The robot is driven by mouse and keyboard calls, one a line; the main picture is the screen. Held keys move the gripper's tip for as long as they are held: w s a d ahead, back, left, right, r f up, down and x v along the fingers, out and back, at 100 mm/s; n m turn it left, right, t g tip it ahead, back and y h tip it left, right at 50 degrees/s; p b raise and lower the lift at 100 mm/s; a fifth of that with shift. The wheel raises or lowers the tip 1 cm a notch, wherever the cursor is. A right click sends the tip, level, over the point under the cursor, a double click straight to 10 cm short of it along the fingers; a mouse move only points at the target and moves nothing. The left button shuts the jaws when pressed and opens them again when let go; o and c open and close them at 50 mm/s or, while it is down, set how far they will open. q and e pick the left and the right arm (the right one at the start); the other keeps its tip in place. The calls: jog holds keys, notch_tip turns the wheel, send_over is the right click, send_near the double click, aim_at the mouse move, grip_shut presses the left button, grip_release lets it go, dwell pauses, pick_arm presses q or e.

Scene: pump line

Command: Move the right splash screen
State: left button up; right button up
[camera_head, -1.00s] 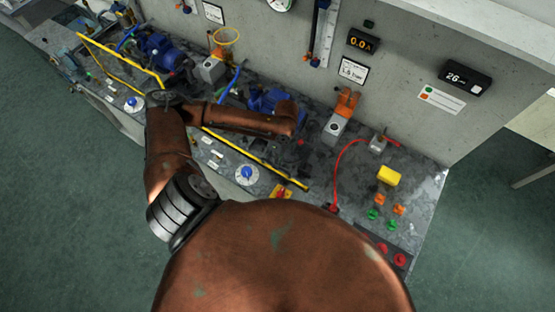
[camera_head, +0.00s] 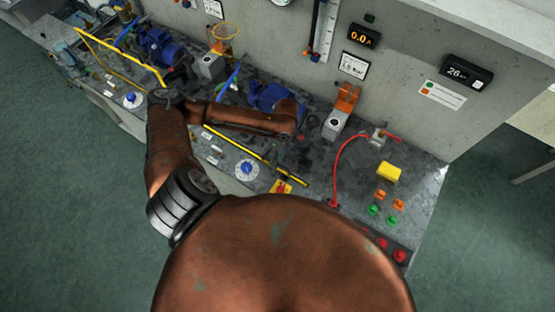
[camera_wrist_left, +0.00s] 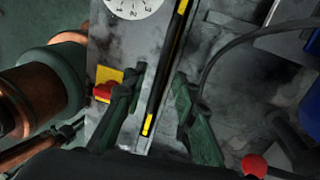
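The right splash screen (camera_head: 234,144) shows in the head view as a long yellow edge running diagonally along the front of the bench. In the left wrist view its black and yellow edge (camera_wrist_left: 161,88) runs down between my fingers. My left gripper (camera_head: 291,163) is near the right end of that edge, partly hidden by my own arm. In the left wrist view my left gripper (camera_wrist_left: 160,112) is open, one finger on each side of the edge, with visible gaps. My right gripper is not in view.
A blue pump motor (camera_head: 268,97) stands behind the edge. A red cable (camera_head: 338,165) and a yellow block (camera_head: 389,172) are further right.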

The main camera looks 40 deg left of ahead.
pick_arm(q)
notch_tip(320, 180, up, 12)
jog(key=w, duration=0.2)
jog(key=shift+f, duration=0.2)
jog(key=shift+w+a, duration=0.1)
